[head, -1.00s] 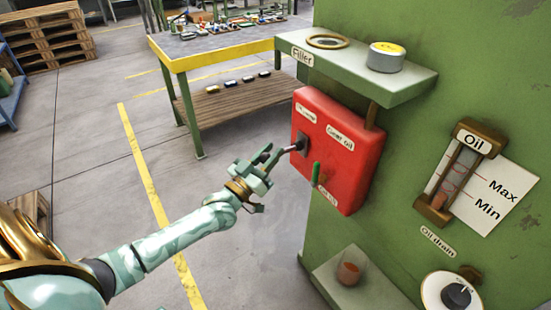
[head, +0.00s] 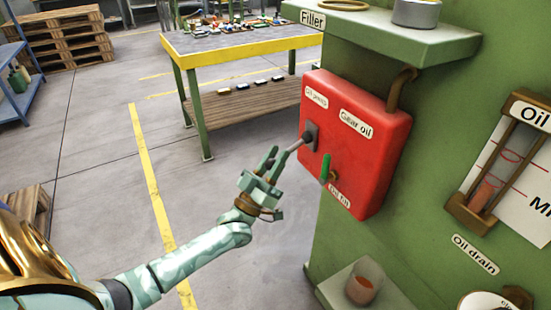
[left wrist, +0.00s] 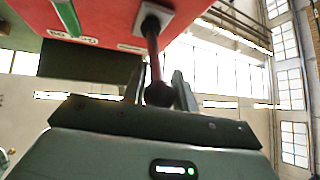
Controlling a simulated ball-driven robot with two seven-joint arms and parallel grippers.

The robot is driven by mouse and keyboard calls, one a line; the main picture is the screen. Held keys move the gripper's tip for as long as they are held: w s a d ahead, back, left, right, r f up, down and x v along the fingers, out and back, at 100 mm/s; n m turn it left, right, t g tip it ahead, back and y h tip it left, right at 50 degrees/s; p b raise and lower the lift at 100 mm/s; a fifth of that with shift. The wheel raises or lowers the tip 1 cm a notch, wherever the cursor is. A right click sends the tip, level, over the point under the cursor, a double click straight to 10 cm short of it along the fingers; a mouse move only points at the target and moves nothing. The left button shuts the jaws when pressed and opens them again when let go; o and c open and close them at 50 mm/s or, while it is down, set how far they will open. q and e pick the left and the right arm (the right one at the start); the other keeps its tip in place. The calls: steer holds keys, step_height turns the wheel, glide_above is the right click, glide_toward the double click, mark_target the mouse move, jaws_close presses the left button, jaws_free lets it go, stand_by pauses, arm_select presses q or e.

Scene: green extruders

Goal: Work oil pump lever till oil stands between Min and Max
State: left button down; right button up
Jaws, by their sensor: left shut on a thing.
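The red oil pump box (head: 355,150) is on the side of the green machine. Its dark lever (head: 297,144) sticks out from a grey plate and slopes down to the left. My left gripper (head: 272,163) is shut on the lever's end. The left wrist view shows the lever's round knob (left wrist: 158,95) between the fingers. The oil gauge (head: 490,180) is at the right, with reddish oil in the lower part of its tube. Its Min and Max card (head: 525,180) is cut off by the picture's edge, and I cannot tell the level exactly. My right gripper is not in view.
A green-handled valve (head: 325,168) is close below the lever. The filler shelf (head: 400,35) juts out above the box. A beaker (head: 365,282) of reddish liquid stands on a low ledge.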

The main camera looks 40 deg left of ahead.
arm_select(q)
steer(key=shift+f, duration=0.25)
steer(key=c, duration=1.1)
jaws_free()
steer(key=v, duration=1.6)
steer(key=shift+s, duration=0.15)
